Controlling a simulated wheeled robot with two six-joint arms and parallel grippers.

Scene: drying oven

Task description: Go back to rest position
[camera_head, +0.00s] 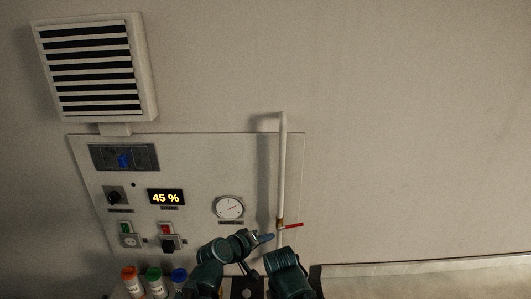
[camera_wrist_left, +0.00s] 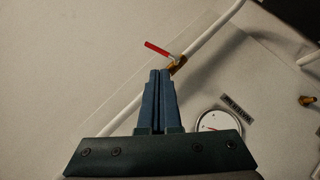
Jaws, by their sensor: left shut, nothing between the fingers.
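My left gripper (camera_head: 266,238) is in front of the wall panel, just left of the white pipe and below the red valve handle. In the left wrist view my left gripper (camera_wrist_left: 159,72) has its two blue fingers together with nothing between them. The fingertips appear close to the brass valve in that picture; whether they touch it I cannot tell. The dark green arm links of mine are at the bottom middle of the head view. My right gripper does not show.
A white pipe (camera_head: 283,165) carries a valve with a red handle (camera_head: 293,225), also in the left wrist view (camera_wrist_left: 157,48). The panel has a round gauge (camera_head: 229,207) and a "45 %" display (camera_head: 166,197). Several coloured-cap bottles (camera_head: 154,281) stand lower left. The right wall is bare.

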